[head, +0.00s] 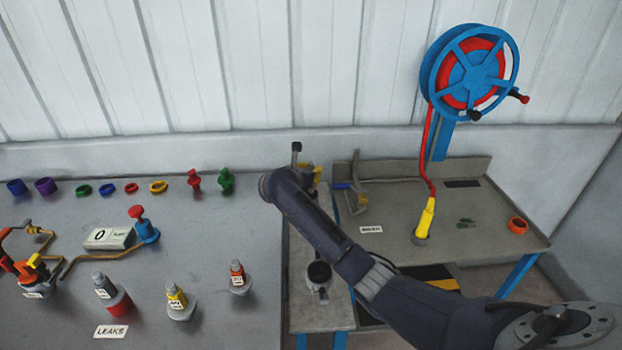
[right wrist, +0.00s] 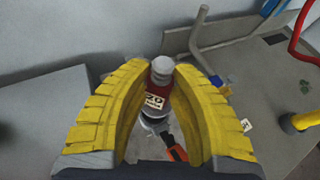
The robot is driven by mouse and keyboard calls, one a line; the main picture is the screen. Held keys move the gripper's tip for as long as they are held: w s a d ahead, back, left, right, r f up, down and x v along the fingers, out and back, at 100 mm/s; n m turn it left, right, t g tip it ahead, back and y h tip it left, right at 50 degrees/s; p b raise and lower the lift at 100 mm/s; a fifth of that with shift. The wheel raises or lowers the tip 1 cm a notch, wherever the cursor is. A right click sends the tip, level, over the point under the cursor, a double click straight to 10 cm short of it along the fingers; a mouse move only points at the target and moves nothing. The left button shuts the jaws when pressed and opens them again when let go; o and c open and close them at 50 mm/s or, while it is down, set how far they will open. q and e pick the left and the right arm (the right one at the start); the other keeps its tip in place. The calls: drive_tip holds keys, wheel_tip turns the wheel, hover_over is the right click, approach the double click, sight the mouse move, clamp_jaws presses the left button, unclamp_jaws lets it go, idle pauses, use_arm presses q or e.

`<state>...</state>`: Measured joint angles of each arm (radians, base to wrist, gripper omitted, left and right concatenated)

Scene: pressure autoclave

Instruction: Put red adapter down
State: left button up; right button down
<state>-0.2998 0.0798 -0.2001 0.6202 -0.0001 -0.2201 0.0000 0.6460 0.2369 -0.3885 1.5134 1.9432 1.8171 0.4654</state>
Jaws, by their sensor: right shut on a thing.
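The red adapter (right wrist: 159,92) shows in the right wrist view, with a grey top, a dark red body and a pale label. My right gripper (right wrist: 160,76) has its yellow fingers on either side of the adapter and is shut on it. The adapter stands roughly upright in that view. A grey fitting with an orange lever (right wrist: 174,146) shows just below it; I cannot tell whether they touch. In the head view my right gripper (head: 316,174) is mostly hidden behind my own arm, over the far end of the narrow bench (head: 302,254). My left gripper is not in view.
The left table (head: 210,325) carries adapters with yellow (head: 176,299) and orange-red (head: 237,272) bands, a red-based one (head: 119,302), coloured rings and piping. A black-capped device (head: 319,273) stands on the narrow bench. The right bench (head: 400,220) holds a yellow nozzle (head: 427,215) under a hose reel (head: 470,75).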

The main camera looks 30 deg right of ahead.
drive_tip(key=shift+f, duration=1.3)
drive_tip(key=shift+f, duration=0.2)
drive_tip(key=c, duration=1.2)
unclamp_jaws()
drive_tip(key=shift+f, duration=0.1)
drive_tip(key=shift+c, duration=0.2)
drive_tip(key=shift+r, duration=0.35)
drive_tip(key=shift+v, duration=1.95)
